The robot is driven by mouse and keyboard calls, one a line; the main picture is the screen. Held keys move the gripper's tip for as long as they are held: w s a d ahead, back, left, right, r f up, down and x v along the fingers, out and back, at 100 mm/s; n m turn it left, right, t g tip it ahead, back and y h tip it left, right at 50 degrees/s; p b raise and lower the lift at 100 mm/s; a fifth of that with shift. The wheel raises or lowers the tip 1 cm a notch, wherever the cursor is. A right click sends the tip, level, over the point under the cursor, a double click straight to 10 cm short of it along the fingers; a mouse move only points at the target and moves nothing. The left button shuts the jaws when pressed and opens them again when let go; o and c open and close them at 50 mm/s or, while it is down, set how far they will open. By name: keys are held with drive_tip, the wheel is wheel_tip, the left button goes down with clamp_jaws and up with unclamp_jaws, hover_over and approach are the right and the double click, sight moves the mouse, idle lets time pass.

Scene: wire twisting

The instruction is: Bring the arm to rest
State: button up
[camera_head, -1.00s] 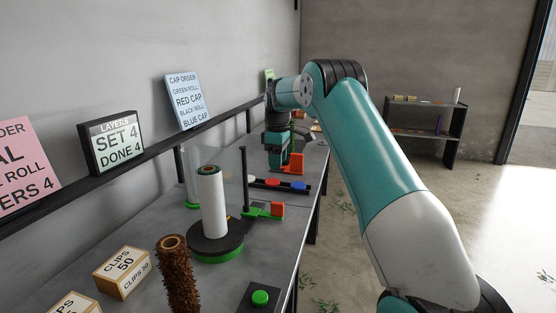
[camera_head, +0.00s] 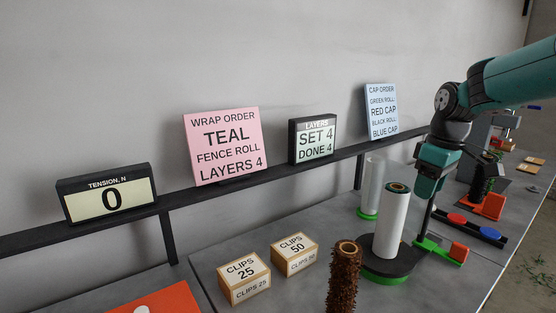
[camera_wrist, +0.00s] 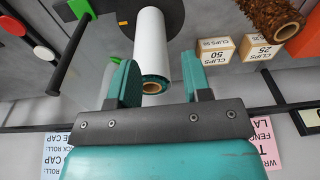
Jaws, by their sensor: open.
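My gripper (camera_head: 426,188) is open and empty above the bench, at the right of the head view, just behind and right of the upright white roll (camera_head: 391,226). In the wrist view its two teal fingers (camera_wrist: 160,72) are spread, and the white roll (camera_wrist: 152,42) shows between them in the picture; I cannot tell its distance from them. The roll stands on a dark round turntable (camera_head: 402,264) with a green base. My arm (camera_head: 510,75) reaches in from the right edge.
A brown bristly roll (camera_head: 345,278) stands in front, beside two clip boxes (camera_head: 294,254). Red and blue caps (camera_head: 490,233) lie farther right.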

drive_tip(key=s+a+r+y, duration=0.2)
drive_tip(key=s+a, duration=1.2)
drive_tip(key=s, duration=0.2)
drive_tip(key=s+a+f, duration=0.1)
drive_tip(key=s+a, duration=0.1)
drive_tip(key=s, duration=0.5)
drive_tip(key=s+a+y+p, duration=0.1)
drive_tip(key=s+a, duration=0.1)
drive_tip(key=s, duration=0.5)
drive_tip(key=shift+s+a+f+g, duration=0.15)
drive_tip(key=shift+a+f+g, duration=0.2)
drive_tip(key=shift+f+g, duration=0.05)
